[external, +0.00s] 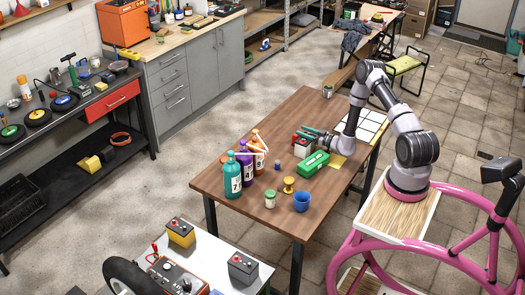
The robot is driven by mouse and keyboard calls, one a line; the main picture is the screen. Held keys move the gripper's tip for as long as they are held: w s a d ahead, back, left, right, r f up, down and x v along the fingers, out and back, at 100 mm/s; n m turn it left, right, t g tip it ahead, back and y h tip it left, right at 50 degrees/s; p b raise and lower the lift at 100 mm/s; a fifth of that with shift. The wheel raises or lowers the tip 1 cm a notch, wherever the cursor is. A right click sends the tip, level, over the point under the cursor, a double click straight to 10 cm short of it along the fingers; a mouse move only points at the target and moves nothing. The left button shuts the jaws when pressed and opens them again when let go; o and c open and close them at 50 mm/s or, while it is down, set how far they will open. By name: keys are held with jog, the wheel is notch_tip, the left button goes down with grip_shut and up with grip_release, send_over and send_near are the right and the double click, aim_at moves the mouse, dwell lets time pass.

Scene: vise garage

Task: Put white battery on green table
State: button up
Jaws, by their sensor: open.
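The white battery (302,150), with a red part on top, stands on the brown wooden table (240,200) near its far middle. My gripper (308,136) is open, right at the top of the battery, with its teal fingers pointing left. Whether the fingers touch the battery or sit around it is too small to tell. A table with a pale top (228,246) stands at the bottom; its green colour does not clearly show. A yellow battery (181,235) and a dark grey battery (243,270) stand on it.
A green toolbox (315,164) lies right of the white battery. Several bottles, including a teal one (233,175), stand to its left. A blue cup (301,201) and a yellow spool (289,184) stand in front. A charger (178,277) and a tyre (128,277) crowd the pale table's left.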

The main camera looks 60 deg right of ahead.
jog(key=shift+w, duration=0.1)
jog(key=shift+c, duration=0.4)
grip_shut()
dwell(1.0)
